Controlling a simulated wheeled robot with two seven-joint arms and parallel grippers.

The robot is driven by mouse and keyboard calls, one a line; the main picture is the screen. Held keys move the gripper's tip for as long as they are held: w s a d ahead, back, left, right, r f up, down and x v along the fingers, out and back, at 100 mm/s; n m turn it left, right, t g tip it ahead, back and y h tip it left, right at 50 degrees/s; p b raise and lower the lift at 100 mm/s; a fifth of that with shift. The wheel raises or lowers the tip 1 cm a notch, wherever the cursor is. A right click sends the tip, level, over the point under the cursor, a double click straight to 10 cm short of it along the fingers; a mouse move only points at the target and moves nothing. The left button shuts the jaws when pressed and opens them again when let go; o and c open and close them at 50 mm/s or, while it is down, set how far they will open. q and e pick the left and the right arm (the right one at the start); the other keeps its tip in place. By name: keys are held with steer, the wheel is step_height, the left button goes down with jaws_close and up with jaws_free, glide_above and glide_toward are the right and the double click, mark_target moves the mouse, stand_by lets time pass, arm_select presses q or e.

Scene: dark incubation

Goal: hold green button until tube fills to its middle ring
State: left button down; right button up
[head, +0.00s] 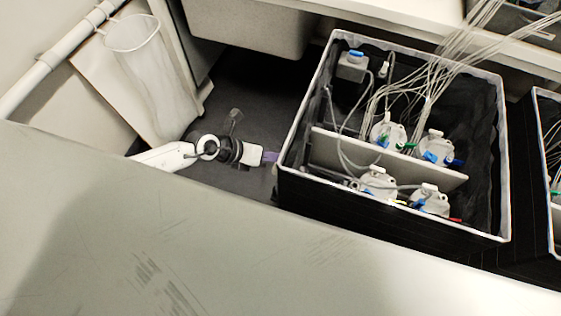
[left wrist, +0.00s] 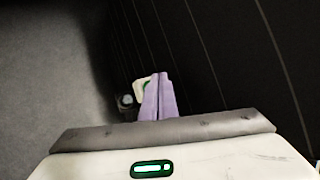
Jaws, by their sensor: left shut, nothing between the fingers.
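My left gripper (head: 270,157) comes in from the left in the head view, its purple fingertips at the outer left side of the black box. In the left wrist view its purple fingers (left wrist: 158,97) are shut with nothing between them. Just behind the fingertips is a small pale piece with a green patch (left wrist: 147,86), mostly hidden by the fingers; it may be the green button, and I cannot tell whether they touch. A small dark part with a round light spot (left wrist: 126,100) is beside it. I cannot make out the tube or its rings for certain. My right gripper is not in view.
The black box (head: 300,108) with a pale rim holds white round devices (head: 388,134), a divider (head: 340,152) and many thin lines. A translucent cylinder-like container (head: 150,70) hangs by a rail (head: 50,58) at upper left. A large pale surface (head: 200,240) fills the foreground.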

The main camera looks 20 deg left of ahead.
arm_select(q)
step_height(320, 180, up, 3)
steer(key=shift+f+p, duration=0.1)
steer(key=shift+p, duration=1)
steer(key=shift+r, duration=0.9)
